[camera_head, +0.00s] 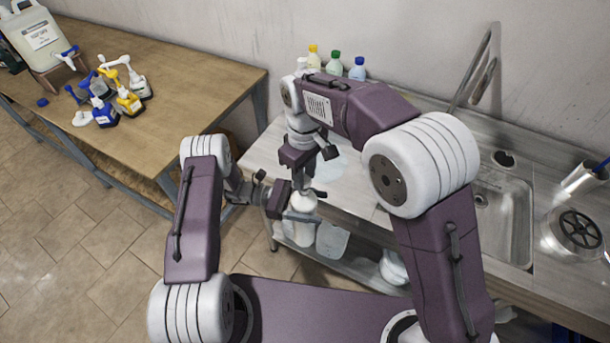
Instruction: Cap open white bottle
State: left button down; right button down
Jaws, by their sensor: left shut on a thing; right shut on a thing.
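The white bottle (303,235) is upright in front of the sink counter's edge. My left gripper (302,217) comes in from the left and is shut on the bottle near its upper part. My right gripper (306,190) points down directly above the bottle's top. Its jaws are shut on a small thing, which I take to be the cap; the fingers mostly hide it. I cannot tell whether the cap touches the bottle's neck.
A steel sink counter (345,175) stands behind, with yellow-, green- and blue-capped bottles (335,64) at the back. A sink basin (500,215) is at right. A wooden table (175,105) at left holds several pump bottles and a large jug (40,38).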

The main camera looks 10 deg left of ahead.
jog(key=shift+f, duration=0.75)
jog(key=shift+f, duration=0.6)
